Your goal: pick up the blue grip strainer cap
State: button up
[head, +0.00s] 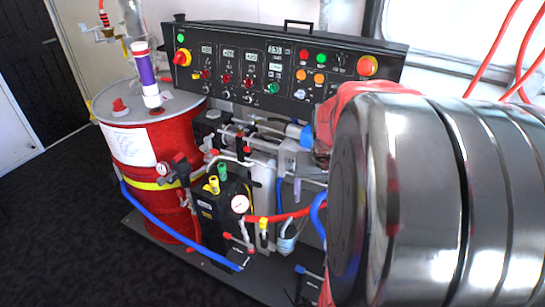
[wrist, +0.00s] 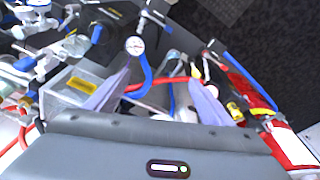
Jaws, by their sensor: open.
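A small pale cup with a blue band (head: 287,242) hangs below the red hose at the lower middle of the head view. It looks like the blue grip strainer cap, but it is too small to be sure. My gripper (wrist: 157,78) is open in the wrist view, its two pale purple fingers spread wide apart. A pale part with some blue (wrist: 181,114) shows between the fingers, low and close to the gripper body. It may be the same cap; its lower side is hidden. Nothing is clearly held.
A red drum (head: 150,215) stands at left beside the black control panel (head: 290,65). A red hose (head: 280,216), a blue hose (head: 318,215) and a gauge (head: 240,204) crowd the area. A large shiny cylinder covers the right side. Open carpet lies at lower left.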

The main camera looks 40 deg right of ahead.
jog(key=s+d+f+m, duration=0.2)
jog(key=s+d+f, duration=0.3)
jog(key=d, duration=0.3)
jog(key=s+d+f+m+g+y, duration=0.1)
jog(key=s+d+f+m, duration=0.1)
jog(key=s+d+f, duration=0.4)
jog(key=shift+s+d+f+m+g, duration=0.25)
jog(key=shift+s+d+m+g, duration=0.1)
jog(key=shift+d, duration=0.7)
jog(key=shift+f, duration=0.1)
notch_tip(320, 180, down, 8)
jog(key=shift+f, duration=0.2)
jog(key=shift+w+a+f, duration=0.1)
jog(key=shift+a+f, duration=0.05)
jog(key=shift+f, duration=1.15)
jog(key=shift+a+f, duration=0.1)
jog(key=shift+f, duration=1.2)
